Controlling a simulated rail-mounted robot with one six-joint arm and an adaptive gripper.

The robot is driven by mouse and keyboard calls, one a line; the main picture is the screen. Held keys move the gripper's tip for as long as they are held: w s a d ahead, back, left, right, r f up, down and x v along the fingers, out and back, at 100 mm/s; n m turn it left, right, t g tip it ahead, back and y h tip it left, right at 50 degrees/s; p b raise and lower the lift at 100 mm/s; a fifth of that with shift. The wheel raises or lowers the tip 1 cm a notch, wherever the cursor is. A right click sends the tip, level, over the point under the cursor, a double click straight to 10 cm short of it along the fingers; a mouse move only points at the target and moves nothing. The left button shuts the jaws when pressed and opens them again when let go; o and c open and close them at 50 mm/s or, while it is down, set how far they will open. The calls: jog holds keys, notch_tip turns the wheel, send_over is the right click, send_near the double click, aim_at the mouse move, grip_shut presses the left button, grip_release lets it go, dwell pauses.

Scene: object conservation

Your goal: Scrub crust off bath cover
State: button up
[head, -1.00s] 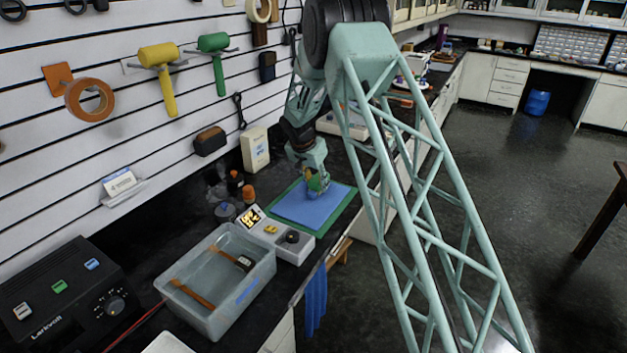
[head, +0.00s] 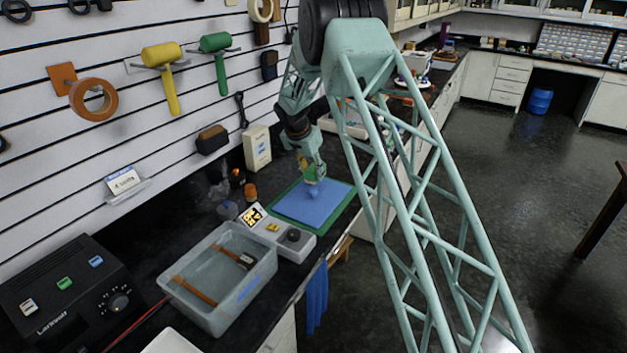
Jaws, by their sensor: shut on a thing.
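My gripper (head: 311,172) is at the far part of the bench, above a blue sheet (head: 298,207) that lies on a larger green mat (head: 346,207). It is shut on a small yellow-and-green thing (head: 308,174), too small here to name with certainty. I cannot tell which thing is the bath cover, and no crust can be made out at this size.
A translucent tub (head: 262,283) holding two brown-handled tools stands nearer on the bench. A grey device (head: 303,240) with a knob stands between tub and mat. Small jars (head: 250,192) and a white box (head: 257,148) stand by the wall. A blue cloth (head: 316,298) hangs at the bench's front.

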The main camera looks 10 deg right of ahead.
jog(key=shift+w+a+r, duration=0.1)
jog(key=shift+w+r, duration=0.1)
jog(key=shift+r, duration=0.45)
jog(key=shift+s+r+p, duration=0.1)
jog(key=shift+r+p, duration=0.25)
jog(key=shift+r, duration=1.35)
